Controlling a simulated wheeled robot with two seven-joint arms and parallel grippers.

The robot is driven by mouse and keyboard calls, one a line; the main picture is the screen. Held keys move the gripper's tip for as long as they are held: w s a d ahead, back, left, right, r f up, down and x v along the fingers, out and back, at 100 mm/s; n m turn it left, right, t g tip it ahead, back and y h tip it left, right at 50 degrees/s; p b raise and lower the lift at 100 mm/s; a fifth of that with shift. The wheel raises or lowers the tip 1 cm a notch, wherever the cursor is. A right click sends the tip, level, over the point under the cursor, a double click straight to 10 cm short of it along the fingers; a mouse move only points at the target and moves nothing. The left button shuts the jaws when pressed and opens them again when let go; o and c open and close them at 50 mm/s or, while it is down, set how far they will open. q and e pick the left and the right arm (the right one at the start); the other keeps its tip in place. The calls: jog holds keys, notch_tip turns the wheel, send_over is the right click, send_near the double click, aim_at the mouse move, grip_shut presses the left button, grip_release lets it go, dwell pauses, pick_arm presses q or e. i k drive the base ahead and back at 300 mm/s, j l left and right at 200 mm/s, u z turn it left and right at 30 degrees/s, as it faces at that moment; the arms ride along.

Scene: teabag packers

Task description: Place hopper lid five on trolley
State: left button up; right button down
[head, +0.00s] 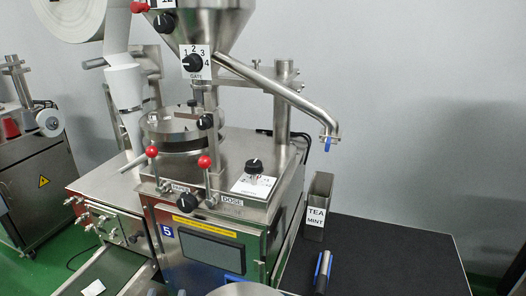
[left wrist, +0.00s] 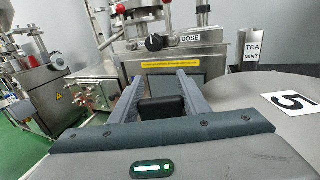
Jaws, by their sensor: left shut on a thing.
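Hopper lid five, a grey metal disc (left wrist: 245,118) with a white card marked 5 (left wrist: 290,103), fills the right side of the left wrist view. A slice of its rim (head: 245,290) shows at the bottom edge of the head view. My left gripper (left wrist: 160,82) is shut on the lid's black knob (left wrist: 160,107), with a finger on each side. The lid is held in front of packer 5 (head: 168,231). The head view barely catches the left gripper. My right gripper is in neither view. I cannot make out a trolley.
The packer's steel hopper (head: 215,25) and slanted spout (head: 285,85) rise above it. A green conveyor (head: 115,268) lies left. Another machine (head: 40,180) stands further left.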

aim_at(410, 256)
jog(key=i+l, duration=0.1)
jog(key=l, duration=0.55)
jog(key=i+l, duration=0.1)
jog(key=l, duration=0.6)
jog(key=i+l+u, duration=0.1)
jog(key=l, duration=1.2)
jog(key=i, duration=0.05)
